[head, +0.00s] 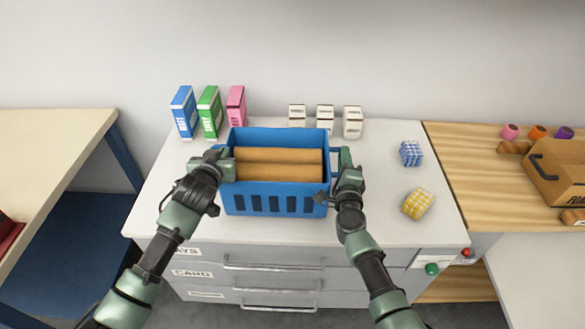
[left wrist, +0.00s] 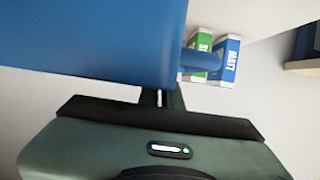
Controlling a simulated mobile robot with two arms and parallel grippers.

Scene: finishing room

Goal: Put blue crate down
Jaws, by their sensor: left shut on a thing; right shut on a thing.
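The blue crate (head: 275,199) is in the middle of the head view, over the white top of the drawer cabinet (head: 155,215). Brown rolls (head: 278,163) lie inside it. My left gripper (head: 226,166) is shut on the crate's left side, and my right gripper (head: 338,170) is shut on its right side. The crate looks level. I cannot tell whether its bottom touches the cabinet top. In the left wrist view the crate wall (left wrist: 90,35) fills the upper left, close to the gripper.
Blue, green and pink boxes (head: 209,112) and several small white boxes (head: 325,119) stand behind the crate. A blue checked bundle (head: 411,153) and a yellow checked one (head: 418,204) lie to the right. A wooden bench (head: 470,170) adjoins on the right.

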